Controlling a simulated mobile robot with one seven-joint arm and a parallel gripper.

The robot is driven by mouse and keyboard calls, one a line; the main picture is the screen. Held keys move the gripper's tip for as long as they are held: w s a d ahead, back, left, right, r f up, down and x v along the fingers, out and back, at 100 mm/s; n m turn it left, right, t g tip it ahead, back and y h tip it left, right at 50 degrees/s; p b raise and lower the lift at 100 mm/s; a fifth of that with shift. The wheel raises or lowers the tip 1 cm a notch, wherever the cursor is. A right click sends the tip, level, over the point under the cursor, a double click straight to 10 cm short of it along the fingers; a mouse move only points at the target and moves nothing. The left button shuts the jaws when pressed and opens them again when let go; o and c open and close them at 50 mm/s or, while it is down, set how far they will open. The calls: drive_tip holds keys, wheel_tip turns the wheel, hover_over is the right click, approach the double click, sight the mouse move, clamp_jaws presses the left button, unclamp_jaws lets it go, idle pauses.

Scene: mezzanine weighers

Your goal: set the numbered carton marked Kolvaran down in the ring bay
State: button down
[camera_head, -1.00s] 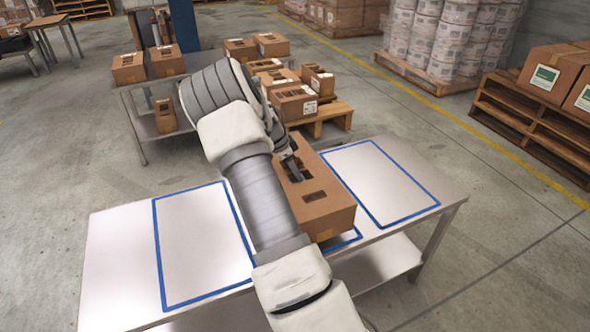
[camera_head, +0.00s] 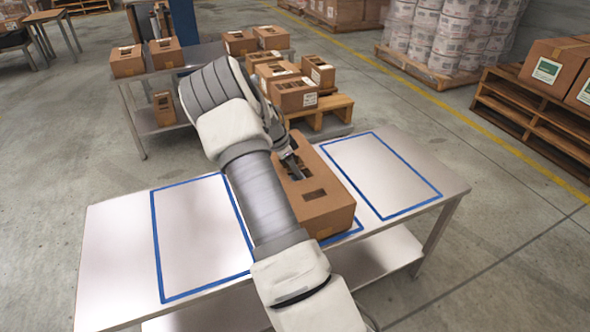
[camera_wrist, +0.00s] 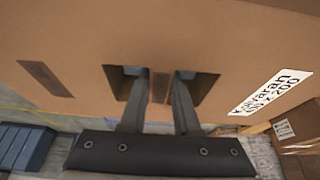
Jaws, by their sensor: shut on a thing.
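The brown carton (camera_head: 328,210) is in front of my arm, over the middle blue-outlined bay (camera_head: 347,234) of the steel table. In the wrist view the carton's face (camera_wrist: 230,40) carries a white label (camera_wrist: 270,93) reading Kolvaran. My gripper (camera_head: 291,166) has its two fingers in the carton's paired slots, shut on the strip between them; the fingers also show in the wrist view (camera_wrist: 158,88). The carton looks level and very low over the table; I cannot tell whether it touches. Most of the middle bay is hidden, and I see no ring mark.
The steel table (camera_head: 112,262) has an empty left bay (camera_head: 200,235) and an empty right bay (camera_head: 380,175), both outlined blue. Behind stand a bench (camera_head: 130,92) and a pallet (camera_head: 330,105) with several cartons. A wooden pallet stack (camera_head: 530,120) stands at right.

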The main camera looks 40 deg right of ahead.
drive_tip(key=shift+f, duration=0.15)
drive_tip(key=c, duration=0.6)
unclamp_jaws()
drive_tip(key=shift+o, duration=0.2)
drive_tip(key=shift+f, duration=0.1)
